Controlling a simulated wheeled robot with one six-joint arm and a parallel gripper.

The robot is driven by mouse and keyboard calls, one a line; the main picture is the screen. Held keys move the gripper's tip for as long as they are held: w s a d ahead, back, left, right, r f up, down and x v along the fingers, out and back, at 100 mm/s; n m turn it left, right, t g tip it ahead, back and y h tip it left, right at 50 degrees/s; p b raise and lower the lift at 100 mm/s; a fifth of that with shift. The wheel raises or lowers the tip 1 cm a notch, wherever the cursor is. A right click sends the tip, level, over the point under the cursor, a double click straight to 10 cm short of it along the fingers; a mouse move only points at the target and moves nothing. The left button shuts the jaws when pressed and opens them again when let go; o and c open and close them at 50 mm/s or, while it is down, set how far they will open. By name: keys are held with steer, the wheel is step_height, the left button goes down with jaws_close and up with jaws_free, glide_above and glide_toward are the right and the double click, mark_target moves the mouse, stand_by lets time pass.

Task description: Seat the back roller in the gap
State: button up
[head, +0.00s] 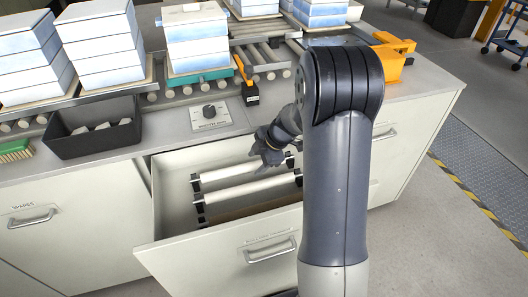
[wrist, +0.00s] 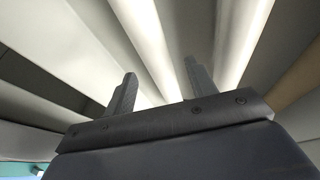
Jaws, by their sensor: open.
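White rollers lie across the open drawer (head: 275,232) in dark end brackets. The back roller (head: 222,173) is partly hidden at its right by my gripper (head: 268,158); another white roller (head: 235,191) lies in front of it. In the wrist view my gripper (wrist: 160,72) has its two dark fingers apart with nothing held. One white roller (wrist: 145,35) runs between the fingers' lines, and the other (wrist: 242,40) is to the right. I cannot tell whether the fingers touch a roller. The conveyor (head: 268,55) shows bare rollers on the bench; its gap is not clear to me.
Stacks of white-blue blocks (head: 97,45) stand along the conveyor. An orange fixture (head: 395,55) is behind my arm. The drawer walls surround the gripper.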

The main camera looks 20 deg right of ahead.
mark_target(255, 164)
steer(key=shift+x, duration=1)
jaws_close()
steer(key=shift+r+p, duration=1.7)
steer(key=shift+r, duration=2.9)
